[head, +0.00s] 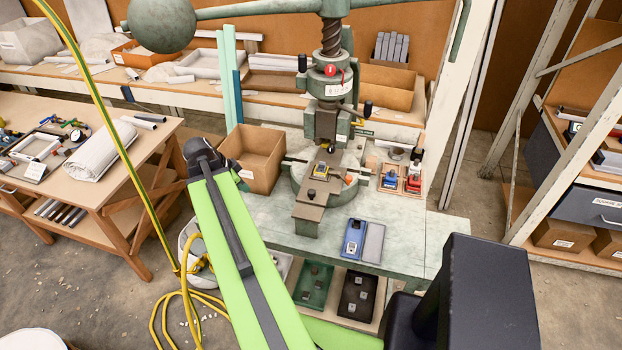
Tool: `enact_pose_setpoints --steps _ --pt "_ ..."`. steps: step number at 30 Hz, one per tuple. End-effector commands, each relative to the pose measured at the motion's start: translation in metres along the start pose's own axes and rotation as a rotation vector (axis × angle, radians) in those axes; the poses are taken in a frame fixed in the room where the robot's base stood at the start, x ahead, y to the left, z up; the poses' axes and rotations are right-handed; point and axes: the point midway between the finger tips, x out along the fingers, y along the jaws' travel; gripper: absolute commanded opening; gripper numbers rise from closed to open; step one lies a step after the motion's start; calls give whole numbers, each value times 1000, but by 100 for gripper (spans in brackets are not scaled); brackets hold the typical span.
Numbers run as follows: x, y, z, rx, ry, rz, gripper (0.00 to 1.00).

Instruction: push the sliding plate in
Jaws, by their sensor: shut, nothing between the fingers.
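The green fly press (327,116) stands on a pale bench. Its brown sliding plate (312,200) reaches from under the ram toward the front of the bench and juts out of the round press base. A block-like front end (306,227) hangs at its near end. My lime green arm reaches up on the left of the plate and ends in a dark joint beside the cardboard box. I cannot make out my gripper's fingers. The arm is apart from the plate in the picture.
An open cardboard box (254,158) stands left of the press. A blue case (354,238) lies right of the plate's front end. A tray with red and blue parts (401,179) is farther right. Bins (357,294) sit below the bench. The press's ball-ended arm (161,24) hangs overhead.

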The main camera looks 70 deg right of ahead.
Motion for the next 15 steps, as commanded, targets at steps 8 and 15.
enact_pose_setpoints --steps 8,15 --pt "50 57 -166 688 203 39 0" --pt "55 63 -176 744 220 37 0"
